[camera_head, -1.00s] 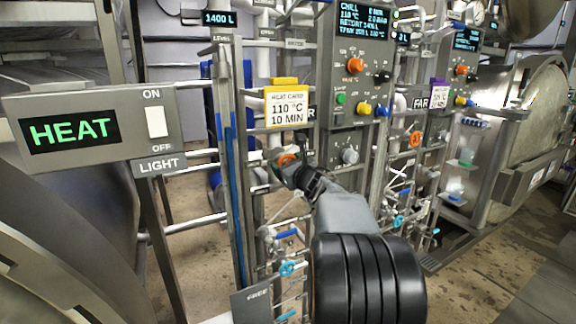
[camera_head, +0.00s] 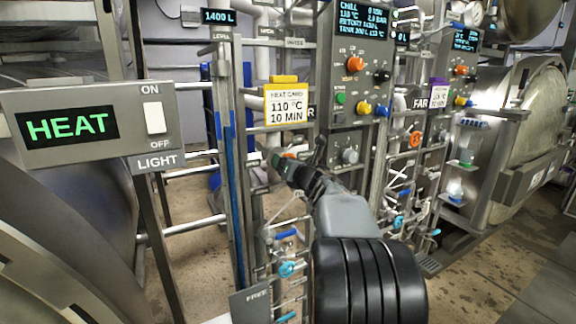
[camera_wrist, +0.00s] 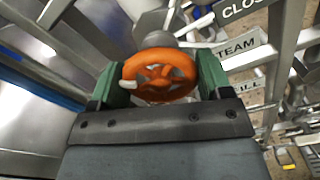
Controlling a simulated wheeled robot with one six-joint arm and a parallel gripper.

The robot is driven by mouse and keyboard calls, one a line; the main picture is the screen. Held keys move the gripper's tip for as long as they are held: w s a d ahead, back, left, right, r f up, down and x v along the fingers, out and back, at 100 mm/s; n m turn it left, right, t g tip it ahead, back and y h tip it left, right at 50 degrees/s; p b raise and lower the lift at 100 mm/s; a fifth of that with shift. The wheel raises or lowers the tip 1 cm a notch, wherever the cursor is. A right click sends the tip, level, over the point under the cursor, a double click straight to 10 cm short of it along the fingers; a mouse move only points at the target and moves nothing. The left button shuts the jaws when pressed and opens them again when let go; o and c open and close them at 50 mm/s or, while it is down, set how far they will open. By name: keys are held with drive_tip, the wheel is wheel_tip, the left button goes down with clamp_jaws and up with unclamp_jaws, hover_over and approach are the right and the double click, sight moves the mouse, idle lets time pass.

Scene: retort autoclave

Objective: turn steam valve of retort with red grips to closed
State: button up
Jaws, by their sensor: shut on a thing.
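The steam valve is an orange handwheel (camera_wrist: 160,74) with spokes and a pale mark on its left rim. In the wrist view it sits between the two green pads of my gripper (camera_wrist: 161,80), which is shut on its rim from both sides. A label reading "STEAM" (camera_wrist: 240,50) is right of the wheel, and a partly cut-off label beginning "CLOS" (camera_wrist: 238,8) is above it. In the head view a small part of the orange wheel (camera_head: 289,155) shows at my gripper (camera_head: 283,162); the rest is hidden.
A heat card (camera_head: 287,106) reading 110 °C, 10 min hangs above the valve. A control panel (camera_head: 352,75) with knobs stands to its right. Blue-handled valves (camera_head: 287,269) are below. Another orange handwheel (camera_head: 415,139) is further right. Pipes crowd the area.

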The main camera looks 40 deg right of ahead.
drive_tip(key=m, duration=0.3)
drive_tip(key=shift+m, duration=0.4)
drive_tip(key=m+p, duration=0.1)
drive_tip(key=m, duration=0.2)
drive_tip(key=shift+d+m, duration=0.1)
drive_tip(key=shift+m, duration=0.2)
drive_tip(key=m+p, duration=0.2)
drive_tip(key=m, duration=0.1)
drive_tip(key=shift+m, duration=0.3)
drive_tip(key=m+p, duration=0.2)
drive_tip(key=m, duration=0.2)
drive_tip(key=shift+f+m, duration=0.1)
drive_tip(key=shift+m, duration=0.2)
drive_tip(key=m+p, duration=0.3)
drive_tip(key=m, duration=0.3)
drive_tip(key=m+p, duration=0.2)
drive_tip(key=m, duration=0.1)
drive_tip(key=shift+f+m, duration=0.1)
drive_tip(key=shift+m, duration=0.3)
drive_tip(key=shift+f+m+p, duration=0.1)
drive_tip(key=shift+m+p, duration=0.55)
drive_tip(key=shift+m, duration=0.85)
